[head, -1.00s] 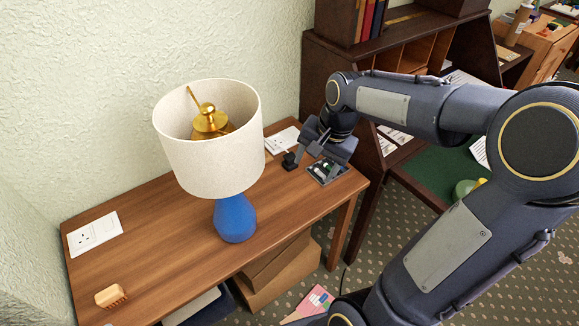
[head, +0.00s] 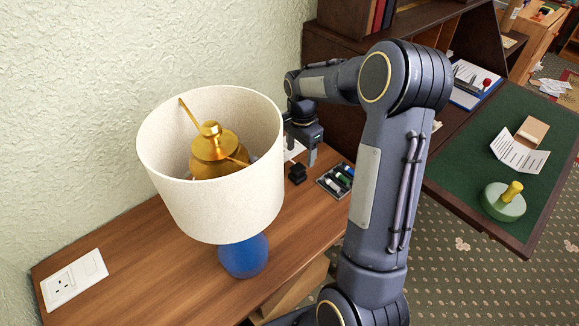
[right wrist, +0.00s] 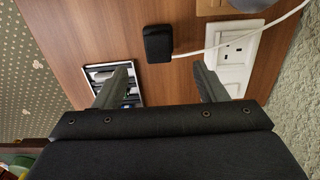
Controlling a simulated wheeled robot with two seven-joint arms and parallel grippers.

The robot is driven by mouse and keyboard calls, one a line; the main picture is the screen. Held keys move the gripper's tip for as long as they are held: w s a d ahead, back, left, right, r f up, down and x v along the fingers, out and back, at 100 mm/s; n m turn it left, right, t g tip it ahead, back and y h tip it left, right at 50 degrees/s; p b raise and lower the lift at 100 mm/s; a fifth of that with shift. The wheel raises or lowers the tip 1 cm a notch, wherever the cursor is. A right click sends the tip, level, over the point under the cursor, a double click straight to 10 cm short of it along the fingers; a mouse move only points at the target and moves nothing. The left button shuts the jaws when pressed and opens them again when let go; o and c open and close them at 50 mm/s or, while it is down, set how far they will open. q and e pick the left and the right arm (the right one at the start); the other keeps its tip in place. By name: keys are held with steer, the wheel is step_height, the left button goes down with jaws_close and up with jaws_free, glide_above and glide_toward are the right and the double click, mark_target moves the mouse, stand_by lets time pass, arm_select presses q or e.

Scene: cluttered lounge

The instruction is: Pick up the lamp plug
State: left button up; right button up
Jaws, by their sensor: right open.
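The lamp plug (head: 297,174) is a small black block on the wooden table, right of the lamp. In the right wrist view the plug (right wrist: 158,44) has a white cord running off to the right. My right gripper (head: 300,153) is open and empty, pointing down close to the plug. In the right wrist view the plug lies just beyond the gap between the fingertips (right wrist: 163,69), apart from both fingers. My left gripper is not in view.
A small tray (right wrist: 140,90) of markers lies beside the plug. A white socket plate (right wrist: 232,55) lies on its other side. Another socket plate (head: 73,281) is at the table's left. A green-topped desk (head: 460,178) stands at the right.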

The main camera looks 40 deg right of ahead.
mark_target(298, 167)
steer(key=f, duration=0.5)
steer(key=a+f, duration=0.1)
steer(key=f, duration=0.1)
steer(key=shift+s+f, duration=0.1)
steer(key=shift+f, duration=0.25)
steer(key=shift+c, duration=0.3)
steer(key=c, duration=1)
steer(key=shift+r, duration=0.2)
